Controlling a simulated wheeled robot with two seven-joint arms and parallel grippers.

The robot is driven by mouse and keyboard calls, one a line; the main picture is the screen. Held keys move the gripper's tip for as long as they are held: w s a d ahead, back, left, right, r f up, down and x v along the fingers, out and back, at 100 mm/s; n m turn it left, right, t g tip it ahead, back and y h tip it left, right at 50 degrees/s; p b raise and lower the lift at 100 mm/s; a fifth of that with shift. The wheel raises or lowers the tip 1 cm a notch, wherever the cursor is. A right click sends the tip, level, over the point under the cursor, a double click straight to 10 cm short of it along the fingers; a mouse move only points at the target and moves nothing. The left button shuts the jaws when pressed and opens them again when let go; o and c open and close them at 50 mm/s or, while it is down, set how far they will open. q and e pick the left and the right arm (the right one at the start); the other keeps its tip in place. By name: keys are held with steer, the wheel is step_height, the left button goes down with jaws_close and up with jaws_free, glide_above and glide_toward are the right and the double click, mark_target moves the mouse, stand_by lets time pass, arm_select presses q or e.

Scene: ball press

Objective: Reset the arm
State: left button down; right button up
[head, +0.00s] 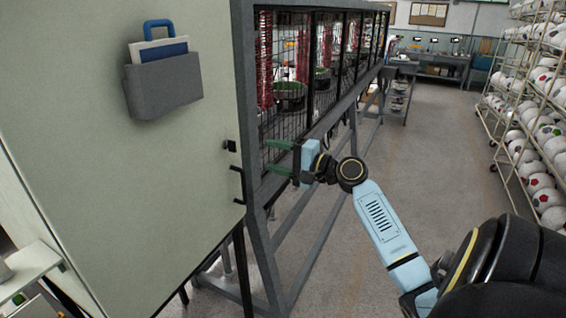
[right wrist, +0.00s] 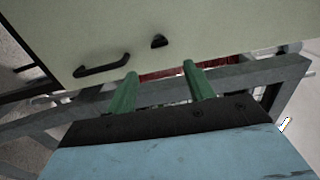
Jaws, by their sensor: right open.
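My right arm is light blue and black and reaches in from the lower right of the head view. My right gripper (head: 279,157) has two green fingers, set apart with nothing between them. It is in front of the grey frame of the caged machine, close to the edge of the pale green panel (head: 110,110). In the right wrist view the open fingers (right wrist: 158,85) point at the panel's lower edge. A black handle (right wrist: 102,66) and a small black latch (right wrist: 159,41) show there on the panel. My left gripper is not in view.
A grey holder (head: 163,85) with papers hangs on the panel. Wire cages (head: 290,60) run back along the grey frame. Racks of balls (head: 535,150) stand at the right. The floor aisle (head: 440,150) between is clear. A workbench (head: 440,65) is at the back.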

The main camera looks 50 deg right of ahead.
steer(key=shift+v, duration=1.1)
step_height(320, 180, down, 23)
steer(key=g+h+b, duration=0.2)
steer(key=g+h, duration=0.1)
steer(key=g, duration=0.1)
steer(key=s+a+f+n+g+h+b, duration=0.1)
steer(key=s+a+f+g, duration=0.15)
steer(key=f, duration=0.55)
steer(key=s+a+f+n+g+b, duration=0.1)
steer(key=s+f, duration=0.2)
steer(key=f, duration=0.4)
steer(key=s+a+f+n+g+h+b, duration=0.1)
steer(key=s+f+g, duration=0.15)
steer(key=f, duration=0.55)
steer(key=s+a+f+n+g+b, duration=0.1)
steer(key=s+a+f+n, duration=0.3)
steer(key=s, duration=0.7)
steer(key=s+a+f+n+g+b, duration=0.1)
steer(key=s+a+f+n+g, duration=0.2)
steer(key=s+a+f+n, duration=0.2)
steer(key=s+a+f+n+g+b, duration=0.2)
steer(key=s+a+f+n, duration=0.3)
steer(key=s+a+f, duration=0.5)
steer(key=s+f, duration=0.7)
steer(key=s, duration=0.2)
steer(key=shift+f, duration=0.2)
